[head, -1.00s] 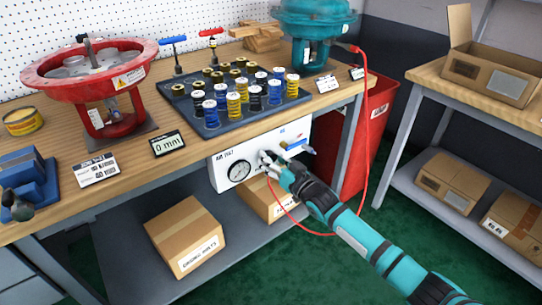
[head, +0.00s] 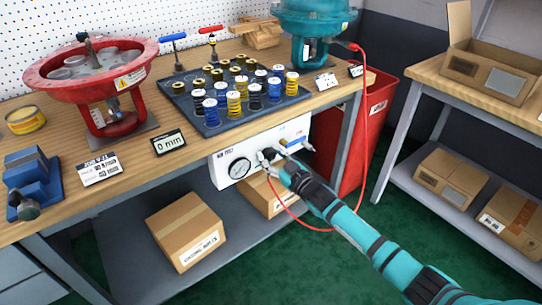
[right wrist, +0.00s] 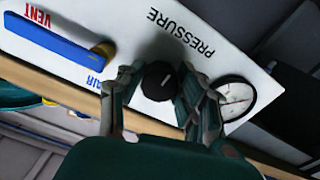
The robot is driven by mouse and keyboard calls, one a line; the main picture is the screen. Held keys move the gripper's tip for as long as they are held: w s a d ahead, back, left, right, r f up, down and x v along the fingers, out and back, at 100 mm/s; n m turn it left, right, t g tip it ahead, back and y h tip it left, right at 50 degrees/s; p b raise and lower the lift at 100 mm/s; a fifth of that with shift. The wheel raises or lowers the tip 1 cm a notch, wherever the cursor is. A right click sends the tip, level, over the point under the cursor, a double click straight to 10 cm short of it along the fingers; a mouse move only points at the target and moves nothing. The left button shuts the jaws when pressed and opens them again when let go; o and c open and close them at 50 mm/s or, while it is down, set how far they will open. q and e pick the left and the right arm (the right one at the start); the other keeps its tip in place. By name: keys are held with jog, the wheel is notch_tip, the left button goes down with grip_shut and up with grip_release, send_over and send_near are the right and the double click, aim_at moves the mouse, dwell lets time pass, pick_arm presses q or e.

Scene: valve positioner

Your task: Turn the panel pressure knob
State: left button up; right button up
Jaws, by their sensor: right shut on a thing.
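The black pressure knob (right wrist: 159,81) sits on the white air panel (head: 229,176) under the front edge of the bench, below the word PRESSURE in the right wrist view. My right gripper (right wrist: 154,84) is shut on the knob, with one finger on each side of it. In the head view my right gripper (head: 274,158) reaches the panel from the lower right and partly covers the knob. The pressure gauge (head: 240,168) is just left of the gripper; its reading is too small to tell. My left gripper is in neither view.
A blue lever (right wrist: 62,38) marked VENT and AIR is close beside the gripper on the panel. A red hose (head: 366,120) hangs near my right arm. A red bin (head: 375,125) stands right of the bench. Cardboard boxes (head: 186,231) sit on the shelf below.

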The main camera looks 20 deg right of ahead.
jog(key=shift+f, duration=0.15)
jog(key=o, duration=1.1)
jog(key=shift+o, duration=0.2)
jog(key=shift+s, duration=0.1)
jog(key=v, duration=1.2)
